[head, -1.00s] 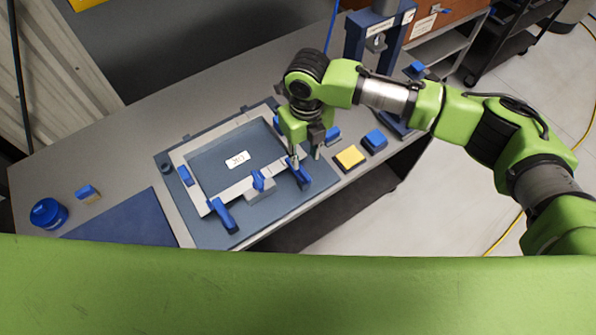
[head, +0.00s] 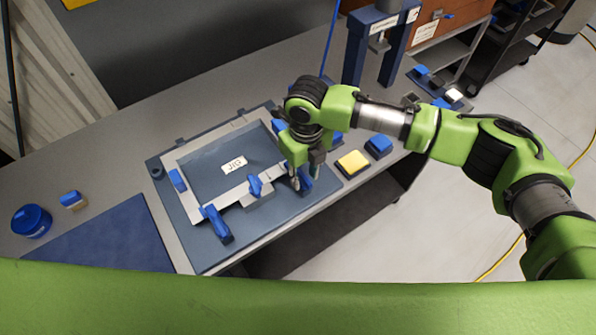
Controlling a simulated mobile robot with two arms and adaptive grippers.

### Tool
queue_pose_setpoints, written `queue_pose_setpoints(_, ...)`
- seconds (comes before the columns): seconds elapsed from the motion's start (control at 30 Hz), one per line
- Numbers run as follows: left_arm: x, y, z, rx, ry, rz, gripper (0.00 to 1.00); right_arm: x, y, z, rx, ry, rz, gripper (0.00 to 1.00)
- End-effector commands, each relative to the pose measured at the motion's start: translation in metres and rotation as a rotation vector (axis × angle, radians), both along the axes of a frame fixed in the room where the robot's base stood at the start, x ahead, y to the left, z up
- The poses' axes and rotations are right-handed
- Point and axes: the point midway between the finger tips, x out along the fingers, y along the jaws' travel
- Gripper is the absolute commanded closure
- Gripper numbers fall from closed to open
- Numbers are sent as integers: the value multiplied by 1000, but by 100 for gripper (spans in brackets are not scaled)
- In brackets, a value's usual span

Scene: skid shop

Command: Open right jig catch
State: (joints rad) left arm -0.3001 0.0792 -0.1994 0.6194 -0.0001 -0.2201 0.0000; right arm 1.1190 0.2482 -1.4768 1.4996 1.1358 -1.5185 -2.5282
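The jig is a grey frame (head: 200,205) on a dark blue base plate on the bench, with a label reading JIG (head: 234,164). The right jig catch (head: 306,184) is a blue lever at the frame's right front corner. My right gripper (head: 305,182) points down over it, one fingertip on each side in this view. The fingers partly hide the catch, and I cannot tell whether they touch it. The left catch (head: 217,224), also blue, is at the front left corner. A smaller blue clamp (head: 255,186) sits between them. My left gripper is not in view.
A yellow block (head: 352,163) and a blue block (head: 379,145) lie right of the jig near the bench's front edge. A blue press stand (head: 356,50) is at the back. A blue round container (head: 32,221) and a blue mat (head: 105,235) are at the left.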

Motion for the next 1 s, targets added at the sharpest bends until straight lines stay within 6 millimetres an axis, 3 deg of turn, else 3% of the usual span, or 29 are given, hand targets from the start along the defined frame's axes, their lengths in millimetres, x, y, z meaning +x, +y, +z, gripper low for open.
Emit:
queue_pose_setpoints(0.07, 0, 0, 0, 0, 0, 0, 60, 0, 0, 0, 0, 0, 0, 71)
queue_pose_setpoints(0.17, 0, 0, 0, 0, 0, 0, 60, 0, 0, 0, 0, 0, 0, 97)
queue_pose_setpoints(0.2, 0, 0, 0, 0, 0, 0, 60, 0, 0, 0, 0, 0, 0, 100)
queue_pose_setpoints(0.57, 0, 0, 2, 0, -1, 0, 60, 0, 0, 1, 0, 0, -9, 100)
queue_pose_setpoints(1.0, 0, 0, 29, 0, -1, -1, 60, -1, 0, 3, 1, 2, -286, 100)
